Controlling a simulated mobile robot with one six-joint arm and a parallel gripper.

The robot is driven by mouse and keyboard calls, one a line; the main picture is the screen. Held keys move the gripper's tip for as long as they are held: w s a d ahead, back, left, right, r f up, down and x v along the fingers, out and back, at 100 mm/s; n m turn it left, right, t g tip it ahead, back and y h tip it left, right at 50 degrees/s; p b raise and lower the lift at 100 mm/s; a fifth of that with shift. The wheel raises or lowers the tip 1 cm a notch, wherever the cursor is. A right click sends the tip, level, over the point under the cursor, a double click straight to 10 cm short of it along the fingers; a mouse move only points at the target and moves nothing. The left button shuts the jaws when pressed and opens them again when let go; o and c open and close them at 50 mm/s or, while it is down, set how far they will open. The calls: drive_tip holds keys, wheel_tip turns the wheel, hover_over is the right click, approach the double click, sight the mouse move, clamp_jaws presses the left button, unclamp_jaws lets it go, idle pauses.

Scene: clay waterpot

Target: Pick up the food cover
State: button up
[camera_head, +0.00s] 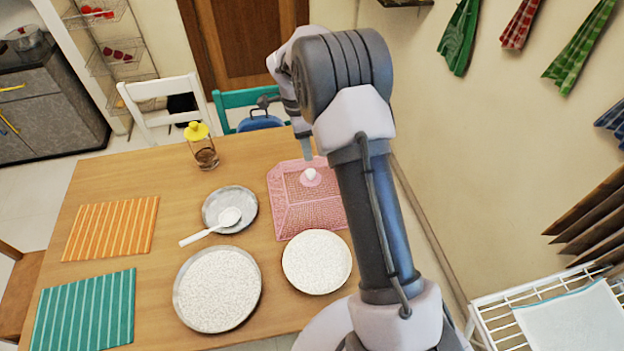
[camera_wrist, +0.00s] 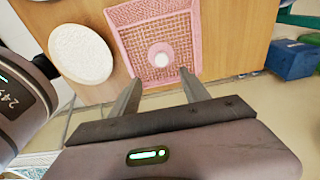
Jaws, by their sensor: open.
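The food cover (camera_head: 308,215) is a pink mesh dome with a white knob (camera_head: 310,174) on top. It sits on the wooden table near the table's right edge, partly hidden by my arm in the head view. In the wrist view the food cover (camera_wrist: 130,42) lies beyond my fingertips, its white knob (camera_wrist: 161,60) a little above and between them. My gripper (camera_wrist: 160,82) is open and empty, apart from the knob as far as I can tell. In the head view one finger shows above the food cover.
On the table (camera_head: 150,180) are a white-filled plate (camera_head: 316,262), a larger one (camera_head: 216,290), a grey dish (camera_head: 222,200) with a spoon, a yellow-lidded jar (camera_head: 202,150), and orange (camera_head: 110,228) and teal (camera_head: 85,310) mats. A wall stands at the right.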

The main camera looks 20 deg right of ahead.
sight(310, 171)
drive_tip(key=f+b, duration=0.1)
drive_tip(key=f, duration=0.3)
drive_tip(key=d+f, duration=0.1)
drive_tip(key=f, duration=0.3)
drive_tip(key=f+b, duration=0.1)
drive_tip(key=f, duration=0.3)
drive_tip(key=shift+d+b, duration=0.25)
drive_tip(key=shift+b, duration=0.05)
drive_tip(key=shift+r, duration=0.1)
clamp_jaws()
idle(0.5)
